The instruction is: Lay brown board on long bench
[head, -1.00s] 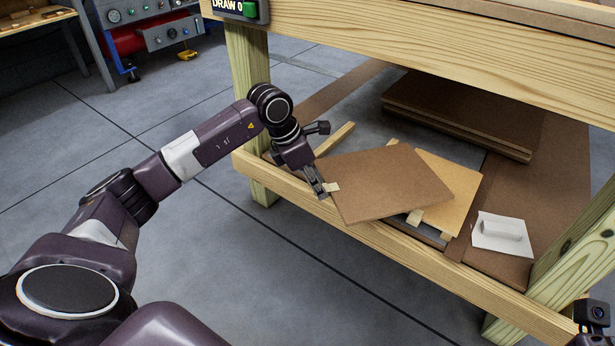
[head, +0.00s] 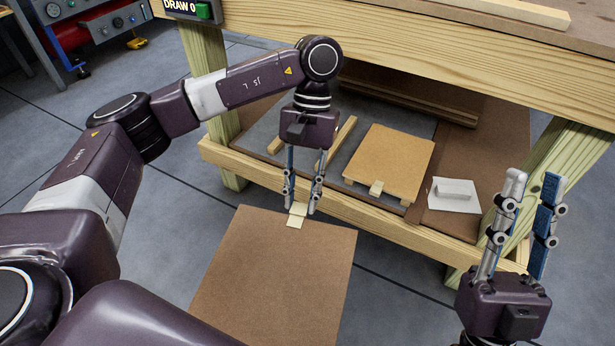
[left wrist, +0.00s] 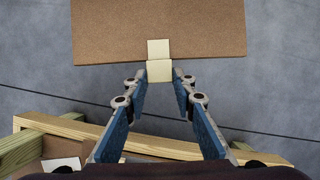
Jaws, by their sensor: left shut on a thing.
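The brown board (head: 275,275) hangs in front of the long bench (head: 400,50), clear of its lower shelf. A pale tab (head: 297,215) sticks out from the board's edge. My left gripper (head: 302,208) is shut on this tab, with the board reaching out toward me. In the left wrist view the brown board (left wrist: 160,28) lies beyond the fingertips, and the tab (left wrist: 159,68) sits between them (left wrist: 160,85). My right gripper (head: 535,185) is open and empty, fingers pointing up, at the right in front of the bench leg.
The lower shelf holds a lighter tan board (head: 390,160), a white block on a sheet (head: 454,193), wooden strips (head: 338,140) and stacked brown boards (head: 415,100). The shelf's front rail (head: 370,222) is close to my left gripper. A wooden strip (head: 515,12) lies on the bench top.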

